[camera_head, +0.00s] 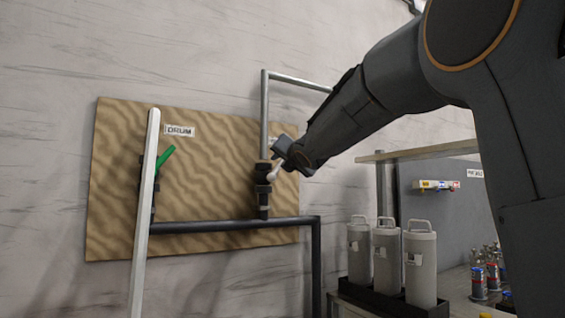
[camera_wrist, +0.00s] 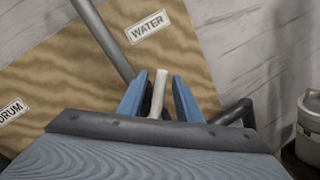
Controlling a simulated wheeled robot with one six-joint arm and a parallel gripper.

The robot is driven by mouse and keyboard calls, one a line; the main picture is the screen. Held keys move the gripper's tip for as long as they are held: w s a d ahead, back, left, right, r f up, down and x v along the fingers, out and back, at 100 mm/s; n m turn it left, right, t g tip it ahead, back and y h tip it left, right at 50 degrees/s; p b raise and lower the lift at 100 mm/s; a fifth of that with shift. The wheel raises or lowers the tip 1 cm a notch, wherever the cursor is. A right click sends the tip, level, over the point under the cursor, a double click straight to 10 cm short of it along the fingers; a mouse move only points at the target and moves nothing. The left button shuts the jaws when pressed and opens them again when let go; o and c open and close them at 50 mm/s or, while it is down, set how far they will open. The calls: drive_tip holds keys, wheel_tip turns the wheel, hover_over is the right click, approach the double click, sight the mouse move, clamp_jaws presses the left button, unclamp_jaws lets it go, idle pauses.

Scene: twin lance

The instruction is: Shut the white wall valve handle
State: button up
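The white valve handle (camera_head: 275,170) tilts up and to the right from a dark valve body (camera_head: 263,190) on the vertical pipe. In the wrist view the white handle (camera_wrist: 159,92) stands between the two blue fingers of my gripper (camera_wrist: 160,78). A narrow gap shows on each side of the handle, so the fingers look open around it and not closed on it. In the head view my gripper (camera_head: 284,158) is at the handle's upper end, and its fingers are hard to make out. A WATER label (camera_wrist: 147,27) is on the board above the handle.
A green handle (camera_head: 166,157) by the DRUM label (camera_head: 180,131) is at left on the wooden board (camera_head: 215,125). A pale upright bar (camera_head: 145,210) stands before it. A dark pipe (camera_head: 220,226) runs below. Grey canisters (camera_head: 421,260) and a shelf (camera_head: 420,151) are at right.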

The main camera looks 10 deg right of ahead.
drive_tip(key=shift+w, duration=0.25)
clamp_jaws()
drive_tip(key=shift+d, duration=0.1)
